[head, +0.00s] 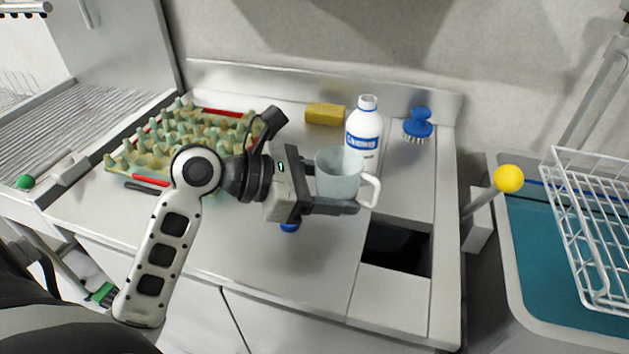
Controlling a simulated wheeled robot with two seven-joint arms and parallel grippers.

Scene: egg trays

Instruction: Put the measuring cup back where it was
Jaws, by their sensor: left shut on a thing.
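The measuring cup (337,178) is a pale, translucent cup with a white handle on its right side. It is upright in the head view, in front of the white bottle. My left gripper (335,190) reaches in from the left and is shut on the cup, with one dark finger along its near side. The far finger is mostly hidden behind the cup. Whether the cup touches the counter I cannot tell. My right gripper is not in view.
A white bottle (364,135) stands just behind the cup. A yellow sponge (325,114) and a blue brush (418,124) lie at the back. The egg tray (150,160) is at left. A dark square opening (398,248) is at front right. Clear counter (310,270) lies in front.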

